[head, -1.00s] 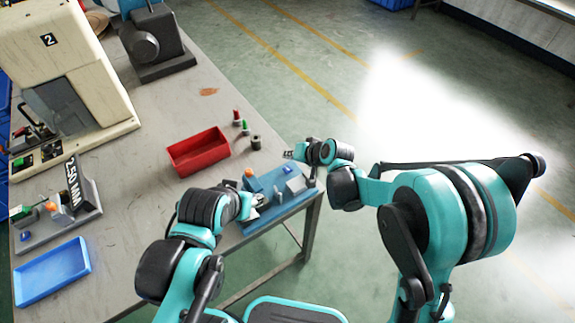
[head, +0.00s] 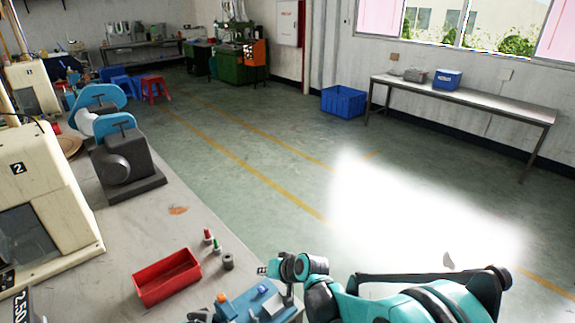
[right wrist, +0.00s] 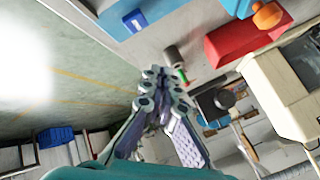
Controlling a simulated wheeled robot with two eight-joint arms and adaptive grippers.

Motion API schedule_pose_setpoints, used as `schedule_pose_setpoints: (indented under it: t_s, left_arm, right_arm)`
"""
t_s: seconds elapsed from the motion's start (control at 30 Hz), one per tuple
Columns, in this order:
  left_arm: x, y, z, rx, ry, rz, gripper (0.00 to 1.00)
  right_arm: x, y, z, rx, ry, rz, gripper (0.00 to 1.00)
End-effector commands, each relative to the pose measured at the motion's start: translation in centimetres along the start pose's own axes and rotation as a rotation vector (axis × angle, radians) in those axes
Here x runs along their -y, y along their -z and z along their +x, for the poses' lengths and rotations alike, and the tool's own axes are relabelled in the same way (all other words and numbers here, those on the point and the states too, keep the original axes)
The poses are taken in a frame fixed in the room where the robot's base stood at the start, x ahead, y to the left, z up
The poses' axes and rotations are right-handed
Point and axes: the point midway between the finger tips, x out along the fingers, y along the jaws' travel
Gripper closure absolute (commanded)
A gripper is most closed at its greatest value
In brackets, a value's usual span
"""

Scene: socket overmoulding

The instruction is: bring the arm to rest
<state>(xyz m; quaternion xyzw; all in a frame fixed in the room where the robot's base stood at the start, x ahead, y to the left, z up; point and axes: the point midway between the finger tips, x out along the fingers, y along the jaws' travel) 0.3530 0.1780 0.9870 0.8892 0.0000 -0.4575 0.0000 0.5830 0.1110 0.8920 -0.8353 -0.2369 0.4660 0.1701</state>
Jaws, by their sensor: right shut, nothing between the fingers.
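My right arm (head: 430,303) is at the bottom right of the head view, beyond the front corner of the bench. Its gripper (head: 263,270) points left, just behind the blue fixture (head: 262,305). In the right wrist view the gripper (right wrist: 160,76) has its fingertips together, with nothing between them. It appears clear of the bench and the objects on it. My left gripper is not visible in the head view.
The bench (head: 150,235) carries a red tray (head: 167,277), small red and green pieces, a dark cylinder (head: 228,262) and a cream machine marked 2 (head: 50,215). Open floor (head: 260,160) lies right of the bench. A side table (head: 460,95) stands at the far wall.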

Motion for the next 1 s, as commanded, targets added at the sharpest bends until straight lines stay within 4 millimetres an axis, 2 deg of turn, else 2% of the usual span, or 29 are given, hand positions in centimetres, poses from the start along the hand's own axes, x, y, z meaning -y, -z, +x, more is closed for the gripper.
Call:
schedule_pose_setpoints:
  t_s: [0.07, 0.17, 0.33, 0.47, 0.7, 0.83, 1.0]
  left_arm:
    - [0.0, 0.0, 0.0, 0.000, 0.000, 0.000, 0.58]
    - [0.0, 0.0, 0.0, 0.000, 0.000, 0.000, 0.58]
    - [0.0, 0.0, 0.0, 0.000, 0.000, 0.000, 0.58]
    - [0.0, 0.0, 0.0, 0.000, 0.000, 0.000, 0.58]
    - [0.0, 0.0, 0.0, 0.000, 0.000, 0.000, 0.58]
    - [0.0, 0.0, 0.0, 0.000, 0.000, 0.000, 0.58]
    - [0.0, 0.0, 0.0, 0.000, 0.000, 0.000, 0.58]
  right_arm:
    - [-0.3, 0.2, -1.1, -0.004, -0.013, -0.002, 1.00]
    - [-1.1, 0.6, -4.2, -0.015, -0.052, -0.009, 1.00]
    - [-3.5, 0.3, -11.8, -0.038, -0.159, -0.028, 1.00]
    - [-5.5, -1.1, -17.4, -0.052, -0.245, -0.043, 1.00]
    - [-9.4, -5.8, -26.2, -0.067, -0.407, -0.067, 1.00]
    - [-11.3, -8.9, -29.7, -0.068, -0.487, -0.075, 1.00]
    - [-13.1, -11.9, -32.3, -0.066, -0.559, -0.083, 1.00]
